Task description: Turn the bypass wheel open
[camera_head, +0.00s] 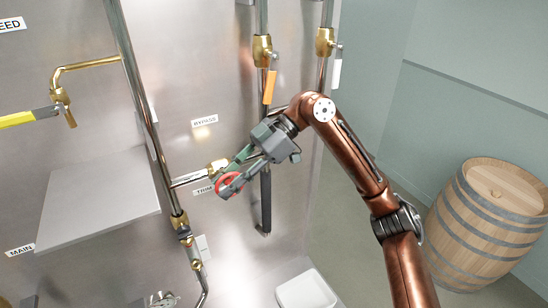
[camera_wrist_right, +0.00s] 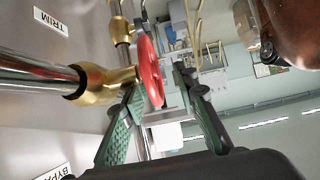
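The red handwheel (camera_head: 230,183) is on a brass valve (camera_head: 218,166) at the end of a short steel pipe. The BYPASS label (camera_head: 204,121) is above this pipe and the TRIM label (camera_head: 203,190) is just below it. My right gripper (camera_head: 236,172) is at the wheel and partly covers it. In the right wrist view the wheel (camera_wrist_right: 151,66) stands nearly edge-on between the two green-padded fingers (camera_wrist_right: 158,88). The fingers are apart, with a gap visible beside the right-hand finger. Contact with the other finger is unclear. My left gripper is not in view.
A grey shelf (camera_head: 95,205) juts out at the left. A vertical pipe (camera_head: 140,90) runs beside it. Valves with an orange handle (camera_head: 269,87), a white handle (camera_head: 336,74) and a yellow handle (camera_head: 18,119) are around. A wooden barrel (camera_head: 490,215) stands at the right.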

